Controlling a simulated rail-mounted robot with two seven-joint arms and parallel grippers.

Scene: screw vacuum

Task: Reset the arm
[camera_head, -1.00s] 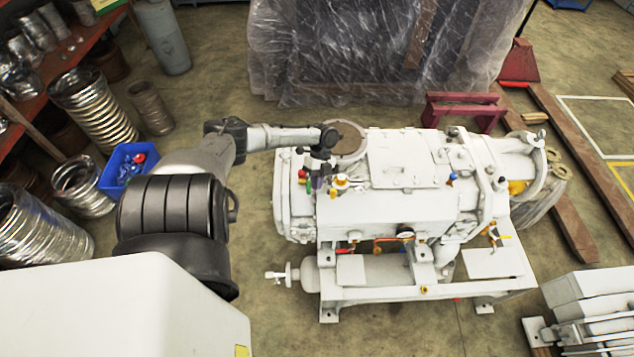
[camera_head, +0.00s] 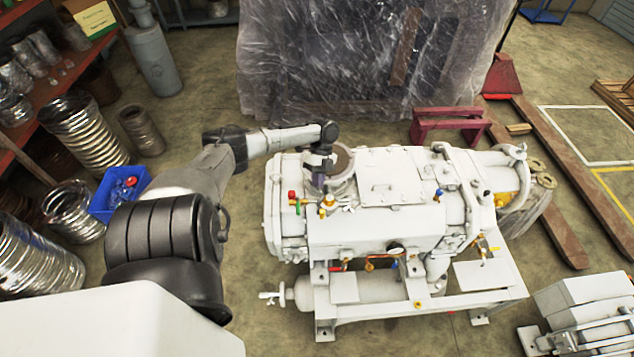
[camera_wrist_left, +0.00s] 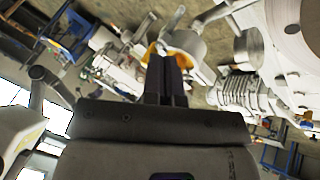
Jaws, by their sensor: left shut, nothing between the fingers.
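My left arm comes in from the left in the head view, and its gripper (camera_head: 318,180) hangs over the left end of the white screw vacuum machine (camera_head: 380,223). The gripper is small and partly blurred against the round opening (camera_head: 343,163) on the machine's top. In the left wrist view its two dark fingers (camera_wrist_left: 167,72) are side by side, shut and empty. A yellow part (camera_wrist_left: 180,57) of the scene shows behind the fingertips. I cannot tell whether the fingers touch the machine. My right gripper is in neither view.
A red valve knob (camera_head: 292,195) and a brass fitting (camera_head: 327,206) stand close to the gripper. A blue bin (camera_head: 103,207) and metal coils stand at the left. A plastic-wrapped crate (camera_head: 350,70) stands behind the machine.

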